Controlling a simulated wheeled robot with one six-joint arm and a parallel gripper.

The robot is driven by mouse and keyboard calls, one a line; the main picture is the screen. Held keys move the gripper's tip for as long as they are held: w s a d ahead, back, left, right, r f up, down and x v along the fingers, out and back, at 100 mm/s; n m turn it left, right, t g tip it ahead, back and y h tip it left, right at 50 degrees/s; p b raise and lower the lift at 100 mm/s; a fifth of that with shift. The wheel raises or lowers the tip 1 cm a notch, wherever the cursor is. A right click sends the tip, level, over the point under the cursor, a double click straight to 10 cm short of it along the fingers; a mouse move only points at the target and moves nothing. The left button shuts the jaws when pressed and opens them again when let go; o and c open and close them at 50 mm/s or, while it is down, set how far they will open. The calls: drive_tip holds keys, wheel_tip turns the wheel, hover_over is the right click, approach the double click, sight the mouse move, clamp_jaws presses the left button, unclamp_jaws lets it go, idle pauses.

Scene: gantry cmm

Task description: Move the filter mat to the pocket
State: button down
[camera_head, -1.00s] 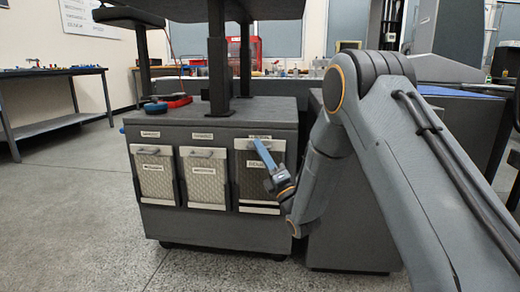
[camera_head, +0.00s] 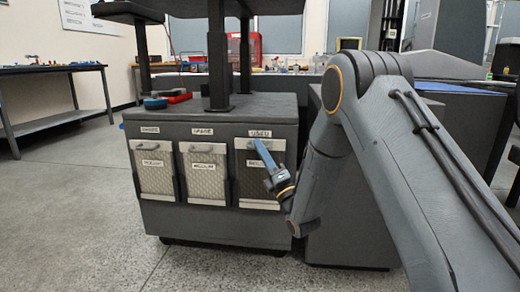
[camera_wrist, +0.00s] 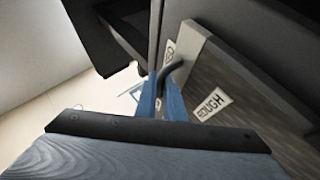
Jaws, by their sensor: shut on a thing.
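A dark filter mat (camera_head: 252,186) with a pale frame and a "ROUGH" label sits in the right-hand pocket of a grey cabinet. The pocket's plate (camera_head: 260,133) reads "USED". My gripper (camera_head: 260,147) is at the mat's top edge, its blue fingers shut on the mat's handle. In the wrist view the fingers (camera_wrist: 162,92) meet the dark bent handle (camera_wrist: 172,72), beside the mat's face (camera_wrist: 255,105). The fingers hide part of the handle and label in the head view.
Two lighter mats, one at the left (camera_head: 155,177) and one in the middle (camera_head: 205,180), fill the other pockets; the middle plate reads "SPARE". Posts and a dark shelf rise above the cabinet (camera_head: 215,233). Open floor (camera_head: 70,220) lies to the left.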

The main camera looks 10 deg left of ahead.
drive_tip(key=shift+f+b, duration=0.4)
drive_tip(key=shift+f, duration=0.55)
drive_tip(key=c, duration=1.8)
unclamp_jaws()
